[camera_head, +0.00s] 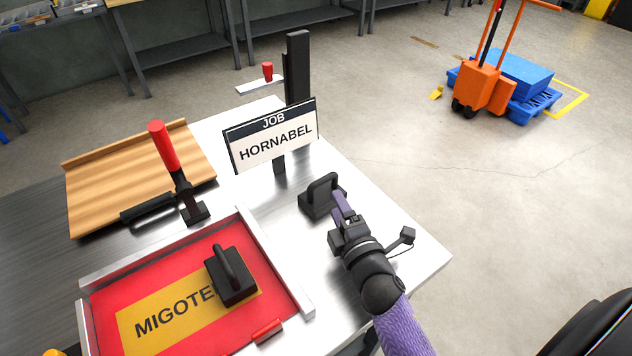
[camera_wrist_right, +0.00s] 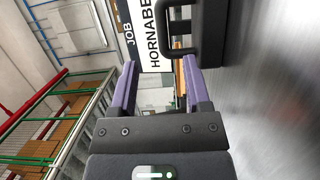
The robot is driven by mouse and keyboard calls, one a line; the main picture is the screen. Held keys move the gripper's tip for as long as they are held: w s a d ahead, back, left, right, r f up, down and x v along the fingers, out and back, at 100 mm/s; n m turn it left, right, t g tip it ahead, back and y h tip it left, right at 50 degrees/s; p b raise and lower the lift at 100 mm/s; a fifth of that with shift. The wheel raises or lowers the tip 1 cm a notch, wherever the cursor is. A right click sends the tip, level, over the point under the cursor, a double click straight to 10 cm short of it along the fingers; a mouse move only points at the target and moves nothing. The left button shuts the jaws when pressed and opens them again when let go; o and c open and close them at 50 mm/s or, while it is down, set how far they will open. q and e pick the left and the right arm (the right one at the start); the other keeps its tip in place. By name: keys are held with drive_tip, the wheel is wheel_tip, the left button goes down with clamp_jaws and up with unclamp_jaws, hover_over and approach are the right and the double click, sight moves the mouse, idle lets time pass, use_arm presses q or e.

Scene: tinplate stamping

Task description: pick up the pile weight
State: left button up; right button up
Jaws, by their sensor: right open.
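Two black blocks with arched handles are in the head view. One block (camera_head: 310,203) stands on the bare metal tabletop below the job sign; the other (camera_head: 237,288) sits on the red and yellow MIGOTE sheet (camera_head: 150,322). I cannot tell from looks alone which is called the pile weight. My right gripper (camera_head: 343,208) is open just right of the tabletop block. In the right wrist view the block's handle (camera_wrist_right: 172,48) shows beyond the purple fingertips, nearest the right-hand finger. No grip on it shows. My left gripper is out of view.
The JOB HORNABEL sign (camera_head: 275,140) stands behind the tabletop block. A red-handled clamp (camera_head: 170,155) and a wooden board (camera_head: 120,185) are at the left. A metal frame (camera_head: 270,262) borders the sheet.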

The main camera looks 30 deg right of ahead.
sight(323, 178)
drive_tip(key=w, duration=0.2)
drive_tip(key=w+b, duration=0.1)
drive_tip(key=w, duration=0.2)
drive_tip(key=w+b, duration=0.1)
drive_tip(key=w, duration=0.1)
drive_tip(key=shift+w+d+f, duration=0.25)
drive_tip(key=shift+d+f, duration=0.05)
drive_tip(key=shift+d, duration=0.1)
drive_tip(key=shift+w, duration=0.4)
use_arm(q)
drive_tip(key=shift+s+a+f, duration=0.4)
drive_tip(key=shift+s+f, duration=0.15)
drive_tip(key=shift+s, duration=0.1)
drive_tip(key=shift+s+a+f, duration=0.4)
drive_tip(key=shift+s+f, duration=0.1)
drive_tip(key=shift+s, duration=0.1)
use_arm(e)
drive_tip(key=shift+r, duration=0.1)
clamp_jaws()
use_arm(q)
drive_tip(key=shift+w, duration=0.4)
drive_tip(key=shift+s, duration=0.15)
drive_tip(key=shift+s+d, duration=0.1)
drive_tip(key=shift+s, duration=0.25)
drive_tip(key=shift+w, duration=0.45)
